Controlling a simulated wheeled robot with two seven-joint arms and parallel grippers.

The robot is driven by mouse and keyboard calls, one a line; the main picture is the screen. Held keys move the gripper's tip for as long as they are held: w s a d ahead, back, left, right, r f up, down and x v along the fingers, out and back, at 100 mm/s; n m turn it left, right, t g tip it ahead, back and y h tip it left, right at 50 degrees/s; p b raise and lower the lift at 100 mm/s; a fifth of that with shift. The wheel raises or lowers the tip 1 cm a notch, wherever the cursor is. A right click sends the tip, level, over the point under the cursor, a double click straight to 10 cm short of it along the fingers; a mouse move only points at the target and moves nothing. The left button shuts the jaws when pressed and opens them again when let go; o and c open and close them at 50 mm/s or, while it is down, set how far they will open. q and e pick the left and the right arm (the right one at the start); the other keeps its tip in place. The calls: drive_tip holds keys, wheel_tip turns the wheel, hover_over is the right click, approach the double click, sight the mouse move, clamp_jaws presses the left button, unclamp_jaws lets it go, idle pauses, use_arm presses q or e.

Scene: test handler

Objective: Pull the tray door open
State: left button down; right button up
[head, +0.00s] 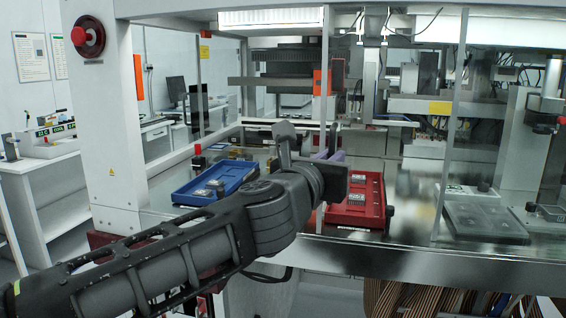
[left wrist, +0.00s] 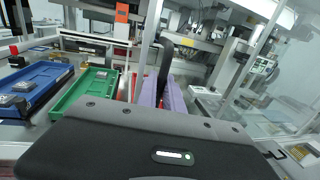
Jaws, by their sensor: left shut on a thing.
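My left gripper (head: 335,157) reaches in from the left to the machine's glazed front. In the left wrist view its purple fingers (left wrist: 162,93) are closed around a dark upright bar (left wrist: 165,62), which looks like the door handle. A pale upright edge (head: 324,75) of the clear front panelling stands just above the gripper; it also shows in the left wrist view (left wrist: 146,45). In the head view the gripper hides most of the handle. How far the tray door stands open I cannot tell. My right gripper is not in view.
Inside lie a blue tray (head: 207,187) and a red tray (head: 352,213) with small parts. A green tray (left wrist: 88,92) shows in the left wrist view. A clear panel (head: 502,130) stands at the right. A white machine post (head: 103,120) rises at the left.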

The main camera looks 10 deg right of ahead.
use_arm(q)
drive_tip(key=s+d, duration=0.2)
drive_tip(key=d, duration=0.3)
drive_tip(key=s+d+p, duration=0.1)
drive_tip(key=s+d, duration=0.1)
drive_tip(key=d, duration=0.3)
drive_tip(key=s+d, duration=0.2)
drive_tip(key=d, duration=0.4)
drive_tip(key=shift+s, duration=0.25)
drive_tip(key=c, duration=1.8)
unclamp_jaws()
drive_tip(key=shift+o, duration=0.2)
drive_tip(key=b, duration=0.2)
approach(433, 160)
drive_tip(key=shift+v, duration=1.15)
drive_tip(key=shift+f, duration=0.1)
